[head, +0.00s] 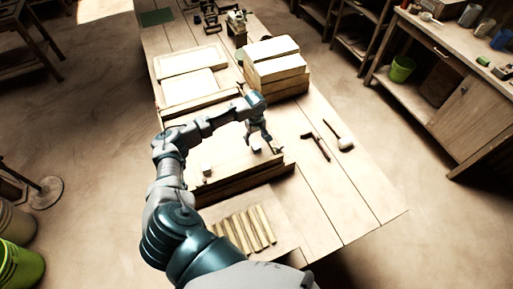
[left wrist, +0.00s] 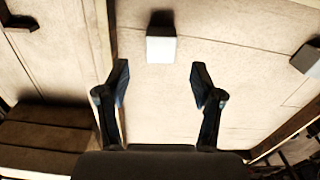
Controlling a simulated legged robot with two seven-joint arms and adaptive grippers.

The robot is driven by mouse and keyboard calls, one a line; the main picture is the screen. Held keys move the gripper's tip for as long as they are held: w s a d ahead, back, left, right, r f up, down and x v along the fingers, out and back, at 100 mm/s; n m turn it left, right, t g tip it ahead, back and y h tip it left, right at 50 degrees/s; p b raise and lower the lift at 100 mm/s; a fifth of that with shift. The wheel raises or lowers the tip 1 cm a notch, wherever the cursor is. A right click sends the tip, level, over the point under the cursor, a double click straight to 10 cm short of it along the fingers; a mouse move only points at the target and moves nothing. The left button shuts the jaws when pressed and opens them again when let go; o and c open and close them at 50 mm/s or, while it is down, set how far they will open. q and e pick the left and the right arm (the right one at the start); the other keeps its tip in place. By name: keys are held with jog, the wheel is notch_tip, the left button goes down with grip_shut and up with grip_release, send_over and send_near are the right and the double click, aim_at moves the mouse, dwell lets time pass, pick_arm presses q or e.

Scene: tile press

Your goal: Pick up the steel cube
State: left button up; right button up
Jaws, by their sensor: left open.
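Two small grey cubes lie on the pale wooden surface, and I cannot tell for certain which is the steel one. One cube (left wrist: 161,47), with a bright pale top, is ahead of my left gripper's fingertips in the left wrist view. The other cube (left wrist: 307,58) is at the right edge there; in the head view a grey cube (head: 206,171) sits near the board's left side. My left gripper (head: 259,139) is above the board's right part; in the left wrist view its fingers (left wrist: 160,85) are open, with nothing between them. My right gripper is not in view.
Stacked wooden boxes (head: 275,68) stand behind the gripper. A dark hooked tool (head: 315,146) and a mallet (head: 341,138) lie to the right. Wooden strips (head: 242,229) lie in front. The table's right front is clear.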

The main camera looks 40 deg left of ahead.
aim_at(256, 145)
pick_arm(q)
jog(key=shift+s+a+f, duration=0.1)
jog(key=shift+f, duration=0.65)
jog(key=f, duration=0.2)
jog(key=d+f, duration=0.1)
jog(key=f, duration=0.1)
jog(key=shift+s, duration=0.1)
jog(key=shift+a, duration=0.15)
grip_shut()
